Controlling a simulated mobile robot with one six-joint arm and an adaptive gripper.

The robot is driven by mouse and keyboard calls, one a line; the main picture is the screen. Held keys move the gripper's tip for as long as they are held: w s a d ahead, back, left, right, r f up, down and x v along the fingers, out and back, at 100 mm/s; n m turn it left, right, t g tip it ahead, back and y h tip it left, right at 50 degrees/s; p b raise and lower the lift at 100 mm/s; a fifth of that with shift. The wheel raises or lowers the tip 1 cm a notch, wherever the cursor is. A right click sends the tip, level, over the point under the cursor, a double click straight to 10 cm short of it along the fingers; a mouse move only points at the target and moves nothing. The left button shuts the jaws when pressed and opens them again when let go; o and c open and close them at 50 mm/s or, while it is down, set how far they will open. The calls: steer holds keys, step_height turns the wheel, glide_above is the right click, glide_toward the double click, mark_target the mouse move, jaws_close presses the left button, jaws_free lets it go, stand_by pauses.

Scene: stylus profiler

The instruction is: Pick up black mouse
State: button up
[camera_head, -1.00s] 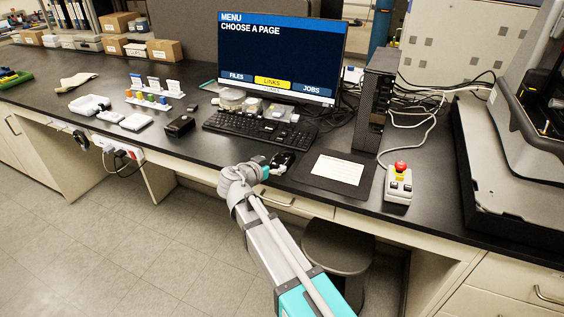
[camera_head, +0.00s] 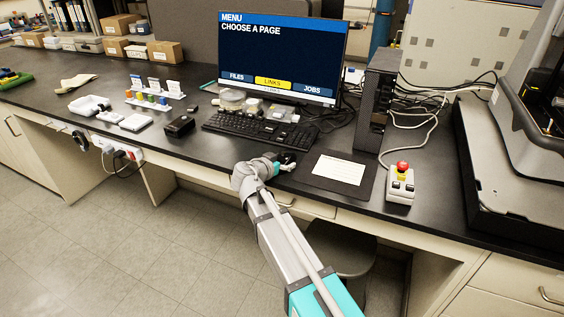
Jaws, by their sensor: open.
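My gripper (camera_head: 286,160) is dark and small in the view, low over the bench between the keyboard and the dark mat. It is open. My wrist and forearm come up from the lower right and cover part of the bench edge. I cannot make out the black mouse clearly; a dark shape at the gripper's tip merges with its fingers, and any mouse there is at least partly hidden.
A black keyboard (camera_head: 258,130) lies just behind the gripper, below a monitor (camera_head: 280,55). A dark mat (camera_head: 364,183) with a white sheet lies to the right. A control box (camera_head: 400,188) with a red button stands farther right. A small black box (camera_head: 180,126) sits left.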

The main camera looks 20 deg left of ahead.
steer(key=c, duration=1)
steer(key=shift+o, duration=0.2)
steer(key=shift+r, duration=0.15)
step_height(320, 180, up, 2)
steer(key=p, duration=0.2)
steer(key=shift+r+p, duration=0.1)
steer(key=shift+p, duration=0.2)
steer(key=s+r+p, duration=0.1)
steer(key=r+p, duration=0.1)
steer(key=s+r+p, duration=0.3)
steer(key=r+p, duration=0.1)
steer(key=shift+s+a+r+p, duration=0.15)
steer(key=shift+s+r+p, duration=0.2)
steer(key=shift+s, duration=0.05)
steer(key=s+r+p, duration=0.3)
steer(key=s, duration=0.6)
steer(key=shift+a+r+p, duration=0.35)
steer(key=shift+a+r, duration=0.05)
steer(key=shift+s, duration=0.1)
